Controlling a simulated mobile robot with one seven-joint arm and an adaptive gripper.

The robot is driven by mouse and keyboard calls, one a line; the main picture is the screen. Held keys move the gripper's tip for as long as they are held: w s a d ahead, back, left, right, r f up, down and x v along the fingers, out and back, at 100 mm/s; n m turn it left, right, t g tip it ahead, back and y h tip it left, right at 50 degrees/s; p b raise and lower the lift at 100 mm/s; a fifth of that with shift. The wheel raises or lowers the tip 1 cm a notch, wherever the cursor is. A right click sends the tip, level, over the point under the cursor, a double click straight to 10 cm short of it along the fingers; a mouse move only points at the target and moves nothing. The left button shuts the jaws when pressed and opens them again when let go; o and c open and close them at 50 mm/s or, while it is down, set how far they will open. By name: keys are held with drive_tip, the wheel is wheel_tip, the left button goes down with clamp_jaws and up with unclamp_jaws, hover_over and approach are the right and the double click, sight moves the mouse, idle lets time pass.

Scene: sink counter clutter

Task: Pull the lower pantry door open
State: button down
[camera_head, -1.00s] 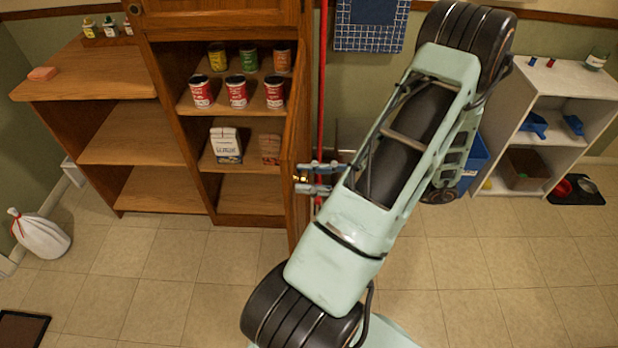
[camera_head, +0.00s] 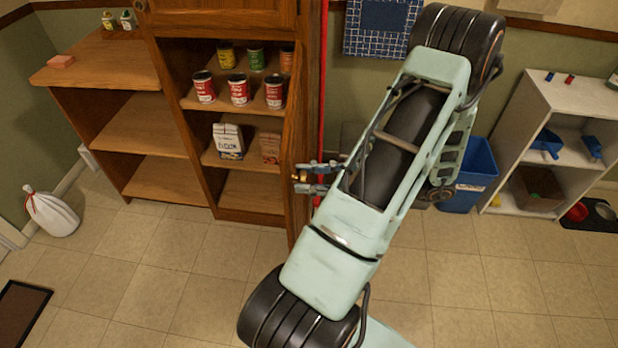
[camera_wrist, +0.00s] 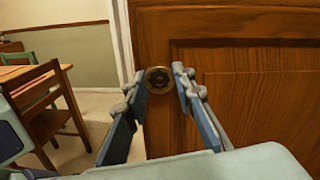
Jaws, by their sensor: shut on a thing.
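The lower pantry door (camera_head: 298,135) stands swung out from the cabinet and shows almost edge-on in the head view. Its wooden panel (camera_wrist: 255,100) fills the right of the wrist view. The round brass knob (camera_wrist: 158,80) is between the fingers of my gripper (camera_wrist: 160,85), which is shut on it. In the head view my gripper (camera_head: 314,179) reaches the door's outer side from the right, at the knob. The pantry (camera_head: 250,187) is exposed, with cans and a flour bag (camera_head: 228,141) on its shelves.
An open wooden shelf unit (camera_head: 160,180) adjoins the pantry on the left. A white bag (camera_head: 52,212) sits on the floor at left. A blue bin (camera_head: 474,178) and a white shelf (camera_head: 560,95) stand at right. A chair (camera_wrist: 45,108) shows beyond the door. The floor in front is clear.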

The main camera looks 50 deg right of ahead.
drive_tip(key=shift+s+f, duration=0.1)
drive_tip(key=shift+f, duration=0.05)
idle(0.3)
drive_tip(key=c, duration=1.6)
unclamp_jaws()
drive_tip(key=shift+d, duration=0.1)
drive_tip(key=v, duration=1.2)
